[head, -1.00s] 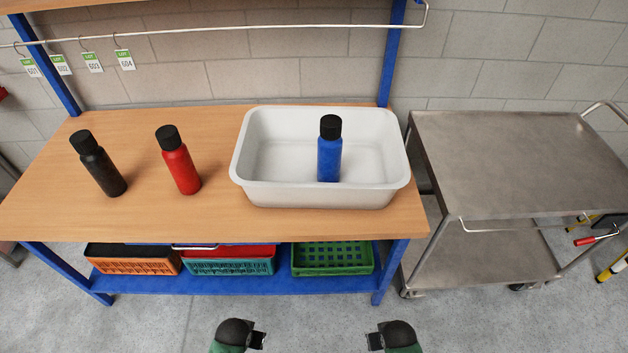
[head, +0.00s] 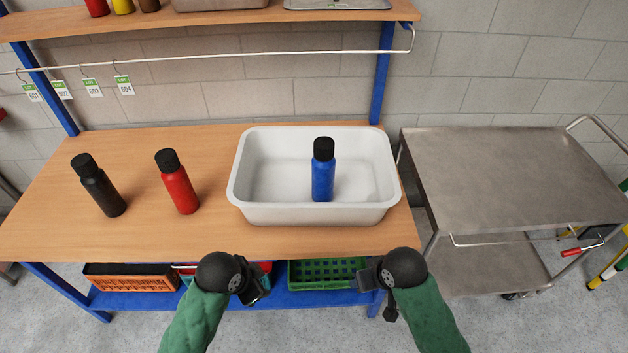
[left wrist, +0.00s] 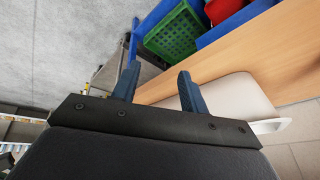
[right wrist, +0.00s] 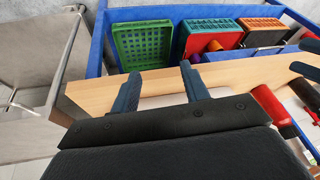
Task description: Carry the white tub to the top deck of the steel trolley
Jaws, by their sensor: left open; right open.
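The white tub (head: 245,213) sits on the right part of the wooden workbench, with a blue bottle (head: 323,175) standing inside it. It also shows in the left wrist view (left wrist: 235,95). The steel trolley (head: 500,185) stands to the right of the bench, and its top deck is bare. My left gripper (head: 258,290) is open and empty in front of the bench edge, short of the tub's front left. My right gripper (head: 367,278) is open and empty in front of the bench edge, short of the tub's front right. Neither touches the tub.
A black bottle (head: 98,186) and a red bottle (head: 177,182) stand on the bench left of the tub. Crates, including a green crate (head: 320,274), sit on the blue lower shelf. A rail with hanging tags (head: 92,88) and an upper shelf (head: 200,22) are above the bench.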

